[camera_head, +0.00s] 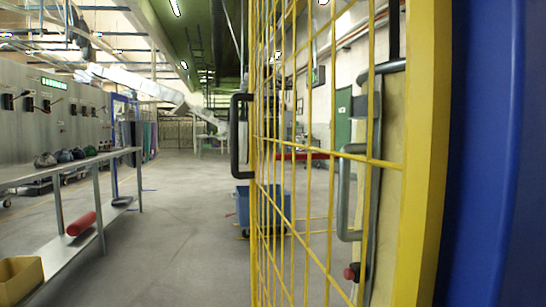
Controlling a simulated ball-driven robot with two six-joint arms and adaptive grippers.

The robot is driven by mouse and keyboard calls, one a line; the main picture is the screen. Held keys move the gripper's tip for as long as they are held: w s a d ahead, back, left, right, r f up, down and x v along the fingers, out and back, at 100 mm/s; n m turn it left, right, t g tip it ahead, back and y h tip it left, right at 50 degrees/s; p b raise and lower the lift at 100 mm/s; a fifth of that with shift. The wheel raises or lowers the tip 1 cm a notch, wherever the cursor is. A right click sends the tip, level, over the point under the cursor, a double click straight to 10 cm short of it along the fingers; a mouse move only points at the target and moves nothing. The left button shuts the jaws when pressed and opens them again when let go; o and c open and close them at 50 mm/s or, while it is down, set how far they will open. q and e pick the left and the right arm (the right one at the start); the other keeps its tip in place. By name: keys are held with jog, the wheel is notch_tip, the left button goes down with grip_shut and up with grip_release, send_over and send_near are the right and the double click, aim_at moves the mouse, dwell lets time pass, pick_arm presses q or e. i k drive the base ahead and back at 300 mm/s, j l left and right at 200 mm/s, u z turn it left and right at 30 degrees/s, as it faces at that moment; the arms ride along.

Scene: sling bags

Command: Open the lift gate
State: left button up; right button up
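The lift gate (428,160) is a yellow frame with wire mesh, seen at a steep angle in the right half of the head view. Its far edge carries a black C-shaped handle (236,135). A grey metal handle (345,195) with a dark latch-like fitting shows behind the mesh, near a small red knob (350,273). I cannot tell whether the gate is latched. Neither of my grippers shows, and nothing is seen touching the handles.
A broad blue panel (495,150) fills the right edge, close by. A grey bench (105,157) with several items stands left, with a red cylinder (81,224) and yellow bin (20,278) below. A blue bin (262,206) stands beyond the mesh. The middle floor is clear.

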aim_at(429, 27)
jog(key=i+j, duration=0.15)
jog(key=j, duration=0.2)
jog(key=i+j+z, duration=0.1)
jog(key=j, duration=0.3)
jog(key=i+j, duration=0.1)
jog(key=j, duration=0.3)
jog(key=i+j+z, duration=0.1)
jog(key=j, duration=0.25)
jog(key=i+j, duration=0.15)
jog(key=j, duration=0.25)
jog(key=z, duration=0.05)
